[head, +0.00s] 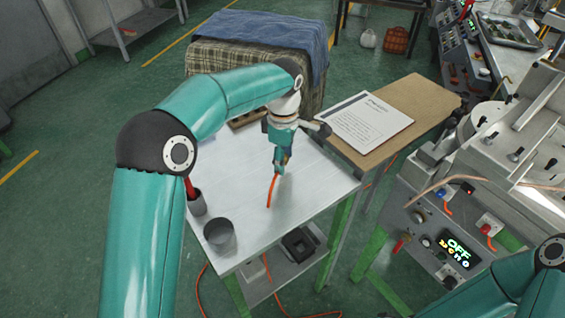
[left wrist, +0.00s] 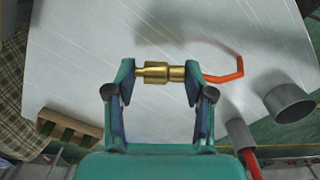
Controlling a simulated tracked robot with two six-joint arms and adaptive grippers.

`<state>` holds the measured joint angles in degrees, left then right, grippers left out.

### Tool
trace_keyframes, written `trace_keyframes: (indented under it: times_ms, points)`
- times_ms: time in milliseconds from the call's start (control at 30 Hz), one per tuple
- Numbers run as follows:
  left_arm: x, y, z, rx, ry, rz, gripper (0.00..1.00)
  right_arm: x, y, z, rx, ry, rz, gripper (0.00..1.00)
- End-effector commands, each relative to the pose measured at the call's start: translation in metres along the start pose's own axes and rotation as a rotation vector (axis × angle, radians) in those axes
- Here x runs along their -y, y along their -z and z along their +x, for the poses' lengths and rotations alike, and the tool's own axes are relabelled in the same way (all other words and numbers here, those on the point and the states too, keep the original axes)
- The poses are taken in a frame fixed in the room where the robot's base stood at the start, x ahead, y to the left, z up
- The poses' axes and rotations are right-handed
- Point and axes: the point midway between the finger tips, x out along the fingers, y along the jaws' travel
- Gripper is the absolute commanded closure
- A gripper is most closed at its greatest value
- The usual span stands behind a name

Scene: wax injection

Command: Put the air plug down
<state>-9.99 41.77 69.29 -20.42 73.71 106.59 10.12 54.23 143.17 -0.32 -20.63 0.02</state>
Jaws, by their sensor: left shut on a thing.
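The air plug (left wrist: 158,73) is a brass-coloured fitting with an orange hose (left wrist: 232,77) running from its right end in the left wrist view. My left gripper (left wrist: 160,82) is shut on it, with a finger at each end of the brass body. In the head view my left gripper (head: 281,167) hangs over the white table (head: 312,207), and the orange hose (head: 271,190) shows below it. The brass part is mostly hidden by the gripper there. I cannot tell whether the plug touches the table. My right gripper is not in view.
A grey cup (head: 219,237) and a holder with a red-handled tool (head: 195,203) stand at the table's left edge. A wooden block with slots (left wrist: 70,129) lies on the table. A paper (head: 365,121) lies on the brown board to the right. The table's front middle is clear.

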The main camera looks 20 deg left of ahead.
Motion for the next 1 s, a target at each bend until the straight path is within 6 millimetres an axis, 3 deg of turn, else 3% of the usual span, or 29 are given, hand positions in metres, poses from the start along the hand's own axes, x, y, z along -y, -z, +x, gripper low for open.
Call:
trace_keyframes:
  times_ms: [167,833,867,1000]
  points:
    - [0.0,0.0,0.021,-0.001,0.001,0.001,0.81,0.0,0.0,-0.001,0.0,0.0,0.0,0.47]
    - [0.0,-0.001,0.035,-0.001,0.0,0.003,0.81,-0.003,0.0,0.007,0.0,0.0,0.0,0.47]
    - [-0.001,-0.001,0.033,-0.001,0.0,0.003,0.42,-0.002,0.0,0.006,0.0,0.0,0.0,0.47]
    - [-0.001,-0.001,0.033,-0.001,0.0,0.004,0.22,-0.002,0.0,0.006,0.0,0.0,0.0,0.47]
